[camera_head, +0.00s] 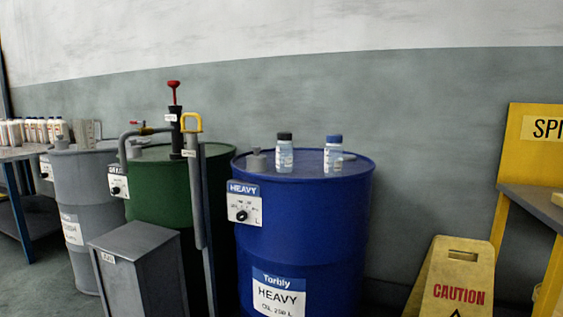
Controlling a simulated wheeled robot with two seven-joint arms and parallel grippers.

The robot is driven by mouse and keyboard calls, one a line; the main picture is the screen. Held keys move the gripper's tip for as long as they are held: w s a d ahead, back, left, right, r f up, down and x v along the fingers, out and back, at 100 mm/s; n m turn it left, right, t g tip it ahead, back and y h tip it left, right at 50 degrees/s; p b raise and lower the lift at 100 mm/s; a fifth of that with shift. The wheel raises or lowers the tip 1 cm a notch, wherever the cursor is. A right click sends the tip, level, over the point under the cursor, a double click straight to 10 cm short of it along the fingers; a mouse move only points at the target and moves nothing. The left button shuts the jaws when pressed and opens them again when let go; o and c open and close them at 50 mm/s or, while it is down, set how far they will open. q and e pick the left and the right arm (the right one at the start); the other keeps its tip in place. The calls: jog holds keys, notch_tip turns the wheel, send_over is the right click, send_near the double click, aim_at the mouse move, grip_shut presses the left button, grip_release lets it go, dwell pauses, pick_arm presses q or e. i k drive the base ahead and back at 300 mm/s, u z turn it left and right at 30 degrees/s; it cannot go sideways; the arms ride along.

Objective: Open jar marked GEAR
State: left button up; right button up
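Two small jars stand upright on top of the blue drum (305,225). One is a jar with a black cap (285,158), and to its right is a jar with a blue cap (333,158). Both caps are on. Their labels are too small to read, so I cannot tell which is marked GEAR. Neither of my grippers is in view.
The blue drum's label reads HEAVY. A green drum (165,205) with a red-handled pump (175,120) and a grey drum (85,190) stand left. A grey bin (140,270) is in front. A yellow caution sign (455,280) stands right. Several bottles (40,130) line a left table.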

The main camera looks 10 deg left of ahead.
aim_at(284, 149)
jog(key=u, duration=1.85)
jog(key=i, duration=1.2)
jog(key=z, duration=2)
